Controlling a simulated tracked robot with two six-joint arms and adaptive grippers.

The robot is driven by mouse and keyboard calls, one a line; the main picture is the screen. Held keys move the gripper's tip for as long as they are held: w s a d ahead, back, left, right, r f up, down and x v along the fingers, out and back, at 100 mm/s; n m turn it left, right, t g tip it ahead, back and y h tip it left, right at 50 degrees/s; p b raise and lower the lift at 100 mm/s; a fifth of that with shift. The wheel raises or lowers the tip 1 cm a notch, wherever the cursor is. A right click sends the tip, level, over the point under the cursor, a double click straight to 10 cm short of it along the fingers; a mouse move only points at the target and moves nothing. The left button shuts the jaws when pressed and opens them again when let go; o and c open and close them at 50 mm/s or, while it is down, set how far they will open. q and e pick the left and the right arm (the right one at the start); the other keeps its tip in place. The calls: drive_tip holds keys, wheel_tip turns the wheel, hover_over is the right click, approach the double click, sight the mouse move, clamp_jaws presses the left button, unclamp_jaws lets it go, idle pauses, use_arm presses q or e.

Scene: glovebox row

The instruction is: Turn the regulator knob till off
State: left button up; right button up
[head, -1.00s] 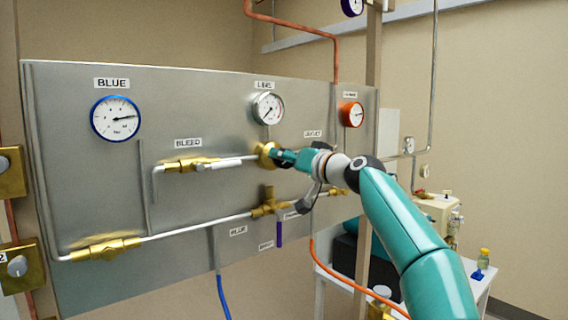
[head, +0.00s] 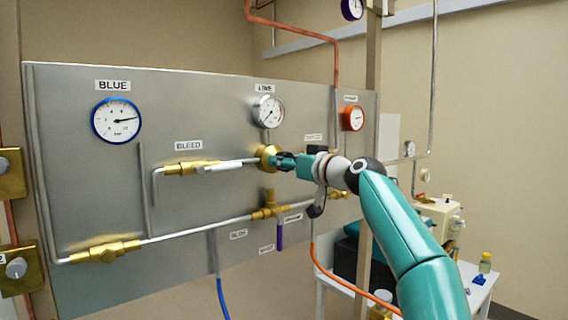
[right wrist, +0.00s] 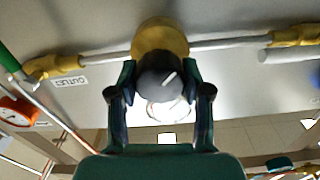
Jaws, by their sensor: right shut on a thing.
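The regulator is a round brass body (head: 266,157) on the grey panel, below the LINE gauge (head: 268,111). In the right wrist view its brass body (right wrist: 159,40) sits behind a dark round knob (right wrist: 158,76) with a white mark that slants up to the right. My right gripper (head: 279,160) reaches the regulator from the right. In the right wrist view my right gripper (right wrist: 159,90) has a finger on each side of the knob and is shut on it. In the head view the fingers largely hide the knob. My left gripper is in neither view.
The panel (head: 190,95) also carries the BLUE gauge (head: 116,120), an orange-rimmed gauge (head: 352,118), the brass bleed valve (head: 190,168) and pipes close to my gripper. A white table (head: 470,290) stands at the lower right. An orange hose (head: 335,279) hangs beneath the panel.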

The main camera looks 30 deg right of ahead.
drive_tip(key=shift+w+f, duration=0.15)
drive_tip(key=shift+f, duration=0.25)
drive_tip(key=o, duration=1.2)
drive_tip(key=shift+c, duration=0.2)
drive_tip(key=shift+r, duration=0.25)
drive_tip(key=s, duration=1.2)
drive_tip(key=shift+d, duration=0.45)
